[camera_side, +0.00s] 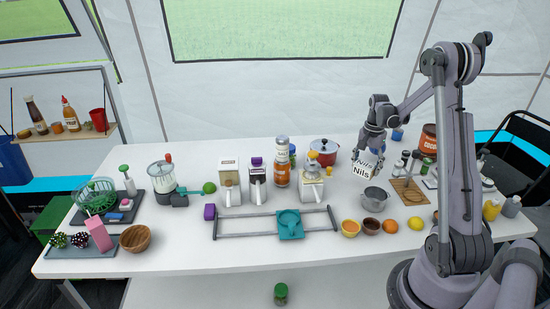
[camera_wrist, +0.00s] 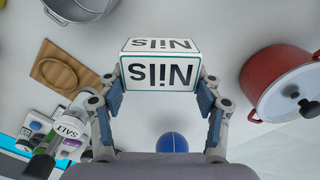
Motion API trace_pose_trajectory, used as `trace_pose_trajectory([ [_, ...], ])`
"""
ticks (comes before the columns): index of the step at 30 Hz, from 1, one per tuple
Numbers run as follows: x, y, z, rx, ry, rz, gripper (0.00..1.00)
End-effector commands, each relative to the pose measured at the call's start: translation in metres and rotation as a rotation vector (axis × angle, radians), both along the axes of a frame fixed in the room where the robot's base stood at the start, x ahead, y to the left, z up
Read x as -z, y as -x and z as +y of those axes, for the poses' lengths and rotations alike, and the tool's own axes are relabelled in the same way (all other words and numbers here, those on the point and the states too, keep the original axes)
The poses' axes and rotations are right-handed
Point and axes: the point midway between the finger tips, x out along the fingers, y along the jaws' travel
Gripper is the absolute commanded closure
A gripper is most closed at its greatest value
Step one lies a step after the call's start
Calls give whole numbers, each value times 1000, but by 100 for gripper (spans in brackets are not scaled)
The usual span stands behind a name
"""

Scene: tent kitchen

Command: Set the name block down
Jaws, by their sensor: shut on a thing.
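The name block (camera_side: 365,164) is a white block with "Nils" in black letters. In the wrist view the name block (camera_wrist: 160,68) sits between the two fingers, its lettering upside down. My gripper (camera_side: 370,150) is shut on it in the side view, at the right part of the white table (camera_side: 120,262). In the wrist view my gripper (camera_wrist: 161,100) has one blue-padded finger against each end of the block. I cannot tell whether the block's underside touches the table.
A grey metal pot (camera_side: 374,200) stands just in front of the block. A red pot (camera_side: 323,153) stands to its left, and a wooden board (camera_side: 409,192) lies to its right. A blue round thing (camera_wrist: 172,143) shows below the block in the wrist view.

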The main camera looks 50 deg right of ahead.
Motion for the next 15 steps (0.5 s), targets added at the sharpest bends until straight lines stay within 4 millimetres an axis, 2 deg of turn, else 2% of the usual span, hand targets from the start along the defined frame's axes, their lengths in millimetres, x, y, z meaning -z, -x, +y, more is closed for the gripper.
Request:
trace_pose_trajectory([
  [9, 35, 0, 0, 0, 0, 0, 67],
  [15, 42, 0, 0, 0, 0, 0, 67],
])
